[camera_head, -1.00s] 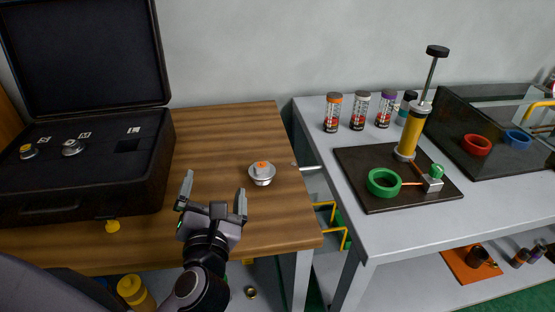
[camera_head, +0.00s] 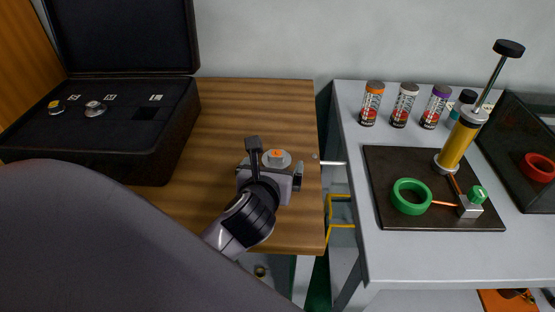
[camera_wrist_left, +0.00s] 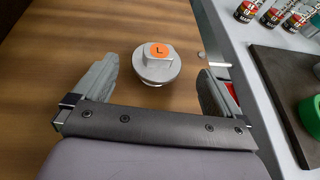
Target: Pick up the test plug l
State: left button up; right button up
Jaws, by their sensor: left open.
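The test plug l (camera_wrist_left: 157,66) is a round silver-grey plug with a raised hub and an orange disc marked "L". It sits upright on the wooden tabletop. In the head view the plug (camera_head: 277,156) shows just beyond my left gripper, partly hidden by it. My left gripper (camera_head: 276,160) is open and empty. In the left wrist view its fingers (camera_wrist_left: 157,84) stand on either side of the plug, with a gap on both sides. The plug lies between and slightly ahead of the fingers. My right gripper is not in view.
An open black case (camera_head: 100,141) with two plugs in it stands on the left. On the right, a grey table (camera_head: 350,110) holds several cans, a dark tray (camera_head: 391,163) with a yellow pump (camera_head: 457,144), and a green ring (camera_head: 398,201). Bare wood lies behind the plug.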

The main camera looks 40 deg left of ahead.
aim_at(275, 160)
pick_arm(q)
jog(key=shift+x, duration=1.9)
jog(key=shift+s+a, duration=0.1)
jog(key=shift+a, duration=0.05)
jog(key=c, duration=1.2)
jog(key=shift+r, duration=0.1)
jog(key=shift+c, duration=0.2)
